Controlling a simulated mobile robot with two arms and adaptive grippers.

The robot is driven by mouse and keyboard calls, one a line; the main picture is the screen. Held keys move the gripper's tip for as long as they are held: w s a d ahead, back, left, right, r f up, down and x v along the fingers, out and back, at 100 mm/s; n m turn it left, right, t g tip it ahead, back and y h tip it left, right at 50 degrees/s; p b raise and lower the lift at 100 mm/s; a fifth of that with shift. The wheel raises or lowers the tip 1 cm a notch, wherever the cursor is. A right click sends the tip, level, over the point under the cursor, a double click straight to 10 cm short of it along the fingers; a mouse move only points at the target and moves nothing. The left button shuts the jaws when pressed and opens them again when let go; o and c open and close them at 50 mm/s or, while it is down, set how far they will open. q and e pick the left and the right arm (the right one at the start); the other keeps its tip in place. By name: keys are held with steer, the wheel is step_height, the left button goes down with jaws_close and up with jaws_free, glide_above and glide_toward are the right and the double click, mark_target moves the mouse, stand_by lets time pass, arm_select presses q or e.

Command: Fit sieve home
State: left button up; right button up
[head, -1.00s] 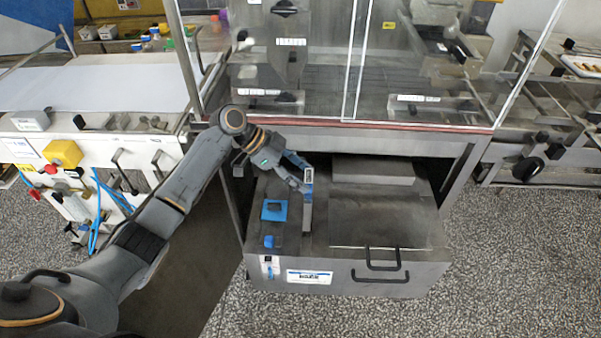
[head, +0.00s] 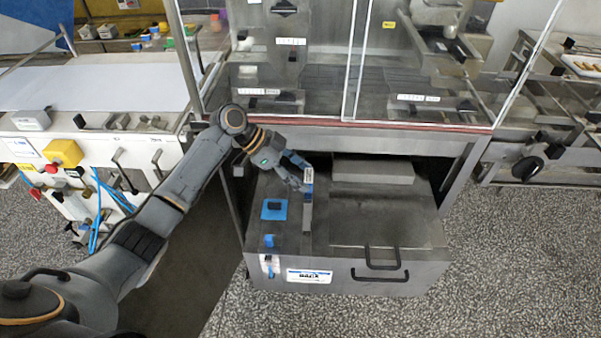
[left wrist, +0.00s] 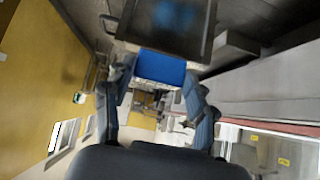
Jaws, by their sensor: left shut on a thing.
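My left gripper (head: 300,180) is shut on the blue grip of the sieve (head: 307,212). In the head view the sieve shows nearly edge-on, as a narrow grey strip above the top of the pulled-out grey box (head: 350,271). I cannot tell whether it touches the box. In the left wrist view the fingers of my left gripper (left wrist: 159,73) lie on both sides of the blue grip, with the dark framed sieve (left wrist: 172,20) beyond it. A blue square with a dark centre (head: 274,210) lies on the box, left of the sieve. My right gripper is not in view.
The box has a black handle (head: 380,264) and a white label (head: 309,276) at its front. A raised grey block (head: 372,171) sits at its back. The clear guard (head: 420,70) and its red lower edge stand above. Speckled floor is free at right.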

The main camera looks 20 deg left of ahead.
arm_select(q)
steer(key=shift+f+b, duration=5)
steer(key=shift+f, duration=1.85)
steer(key=o, duration=1.3)
steer(key=shift+r, duration=0.1)
steer(key=shift+o, duration=0.2)
steer(key=v, duration=1.2)
